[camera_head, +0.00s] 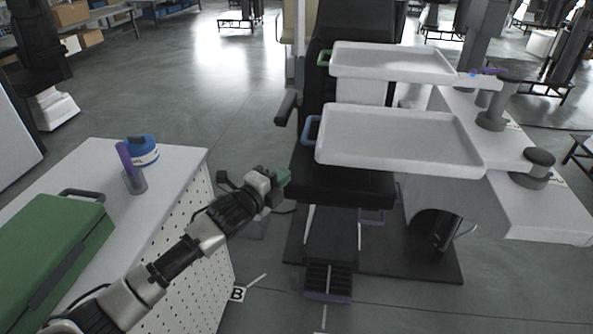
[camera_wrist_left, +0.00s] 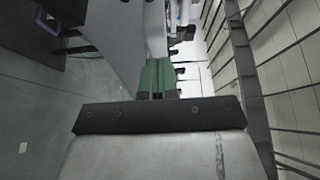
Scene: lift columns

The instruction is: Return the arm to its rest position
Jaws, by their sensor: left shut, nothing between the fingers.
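My left arm reaches in from the bottom left of the head view, past the right side of the white cabinet. My left gripper (camera_head: 284,178) has green fingers and is at the far end of that arm, in front of the left side of the dark chair (camera_head: 345,188). I cannot tell whether it touches the chair. In the left wrist view the green fingers of my left gripper (camera_wrist_left: 157,64) lie side by side, shut and empty. My right gripper is not in view.
The white cabinet (camera_head: 180,165) carries a green case (camera_head: 50,250), a cup with a purple item (camera_head: 132,180) and a blue-white roll (camera_head: 143,151). Two white trays (camera_head: 400,141) (camera_head: 390,64) extend over the chair. Grey floor (camera_head: 180,80) is open behind the cabinet.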

